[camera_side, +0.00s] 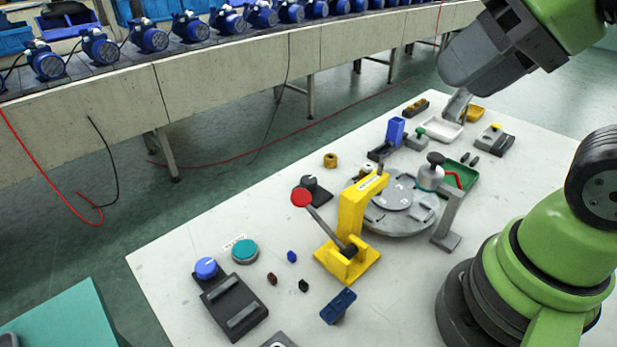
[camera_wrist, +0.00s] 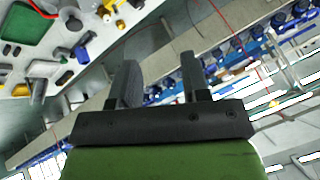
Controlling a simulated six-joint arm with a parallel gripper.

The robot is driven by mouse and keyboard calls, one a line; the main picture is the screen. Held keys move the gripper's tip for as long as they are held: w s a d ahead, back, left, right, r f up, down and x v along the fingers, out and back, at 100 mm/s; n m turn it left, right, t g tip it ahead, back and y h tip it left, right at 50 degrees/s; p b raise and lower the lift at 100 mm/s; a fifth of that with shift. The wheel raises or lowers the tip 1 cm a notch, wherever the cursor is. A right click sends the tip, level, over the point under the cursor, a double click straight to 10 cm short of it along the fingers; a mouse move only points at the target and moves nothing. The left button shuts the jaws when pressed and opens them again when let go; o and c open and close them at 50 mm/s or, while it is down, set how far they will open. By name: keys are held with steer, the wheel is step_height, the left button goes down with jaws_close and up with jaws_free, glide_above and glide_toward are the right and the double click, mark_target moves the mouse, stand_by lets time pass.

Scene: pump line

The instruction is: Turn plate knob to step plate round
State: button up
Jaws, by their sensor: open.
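The round grey plate (camera_side: 375,216) lies flat on the white table in the side view, behind a yellow upright stand. A black knob (camera_side: 436,158) tops a grey-white fitting by the plate's right edge, and another dark knob (camera_side: 309,183) sits on a dark base left of it. I cannot tell which is the plate knob. My gripper (camera_wrist: 160,70) is open and empty in the wrist view. Its fingers point away from the plate toward the conveyor side. In the side view my wrist is high at the upper right, apart from the plate.
A red-ball lever (camera_side: 301,197) leans from the yellow stand (camera_side: 352,215). A grey bracket (camera_side: 447,220) stands right of the plate. A green tray (camera_side: 462,173), white tray (camera_side: 438,131) and blue block (camera_side: 396,131) lie behind. A conveyor with blue motors (camera_side: 100,47) runs behind the table.

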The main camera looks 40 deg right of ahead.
steer(key=o, duration=0.3)
steer(key=shift+o, duration=0.3)
steer(key=shift+w+r, duration=0.15)
steer(key=shift+w, duration=0.2)
steer(key=m+g+h, duration=0.2)
steer(key=m+g, duration=0.3)
steer(key=g, duration=0.2)
glide_above(309, 179)
step_height(309, 179, down, 20)
step_height(309, 179, down, 10)
steer(key=shift+f, duration=0.1)
